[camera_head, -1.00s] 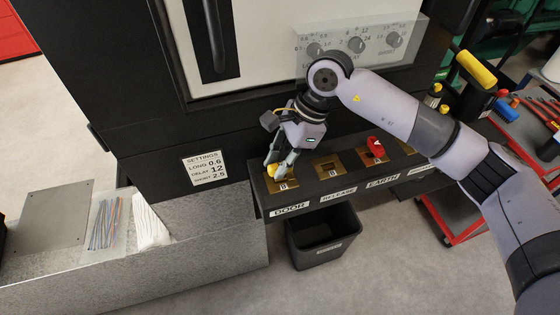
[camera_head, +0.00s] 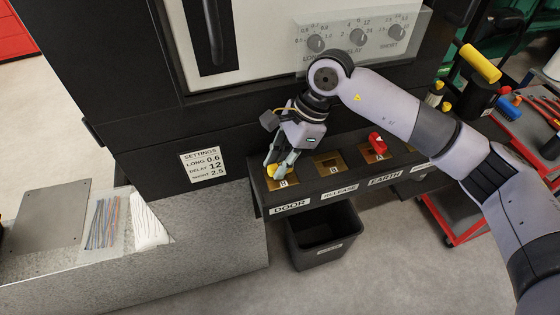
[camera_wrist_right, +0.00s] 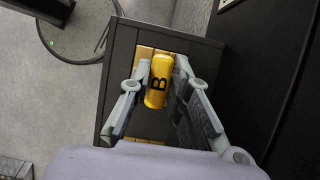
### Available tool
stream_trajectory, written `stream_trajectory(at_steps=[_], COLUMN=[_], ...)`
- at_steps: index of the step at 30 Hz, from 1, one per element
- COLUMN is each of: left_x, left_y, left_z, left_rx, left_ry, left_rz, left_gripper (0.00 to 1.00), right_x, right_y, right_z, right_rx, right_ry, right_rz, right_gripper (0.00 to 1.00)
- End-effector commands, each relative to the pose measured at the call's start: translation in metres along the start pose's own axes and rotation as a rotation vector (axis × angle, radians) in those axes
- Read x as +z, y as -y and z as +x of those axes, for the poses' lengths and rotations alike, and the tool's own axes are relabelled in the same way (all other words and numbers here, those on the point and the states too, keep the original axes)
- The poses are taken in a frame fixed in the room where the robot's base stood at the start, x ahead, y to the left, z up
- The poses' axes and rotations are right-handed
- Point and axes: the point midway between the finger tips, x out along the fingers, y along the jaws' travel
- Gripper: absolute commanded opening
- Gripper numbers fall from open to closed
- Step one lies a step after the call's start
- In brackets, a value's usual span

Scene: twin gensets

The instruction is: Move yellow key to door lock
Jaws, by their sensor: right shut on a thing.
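The yellow key (camera_head: 273,171), marked B in the right wrist view (camera_wrist_right: 158,82), is at the brass lock plate (camera_head: 284,184) above the DOOR label. My right gripper (camera_head: 277,168) is shut on the key, with a finger on each side of it, also in the right wrist view (camera_wrist_right: 160,88). The key stands over the plate; I cannot tell how deep it sits in the lock. The fingers hide part of the plate. My left gripper is not in view.
The dark shelf also carries a RELEASE plate (camera_head: 329,164) without a key and a red key (camera_head: 377,143) at EARTH. A black bin (camera_head: 322,240) stands below. A metal ledge (camera_head: 200,235) lies left, and red carts (camera_head: 447,222) stand right.

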Motion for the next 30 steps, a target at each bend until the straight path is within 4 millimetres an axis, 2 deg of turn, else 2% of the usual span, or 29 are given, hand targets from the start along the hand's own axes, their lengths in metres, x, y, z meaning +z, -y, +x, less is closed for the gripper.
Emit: stream_trajectory(at_steps=[1, 11, 22, 30], left_x=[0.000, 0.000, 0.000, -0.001], left_y=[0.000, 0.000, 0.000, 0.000], left_z=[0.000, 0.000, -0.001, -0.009], left_rx=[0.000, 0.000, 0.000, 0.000], left_ry=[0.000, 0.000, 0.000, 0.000], left_rz=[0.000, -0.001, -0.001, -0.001], left_gripper=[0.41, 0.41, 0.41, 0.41], right_x=[-0.001, -0.001, 0.001, 0.010], right_y=[-0.001, 0.000, 0.000, 0.000], right_z=[0.002, 0.001, -0.002, -0.024], right_rx=[0.003, 0.002, 0.001, -0.001], right_ry=[-0.001, -0.001, -0.001, -0.001], right_rz=[0.001, 0.001, 0.000, -0.001], right_gripper=[0.19, 0.41, 0.41, 0.41])
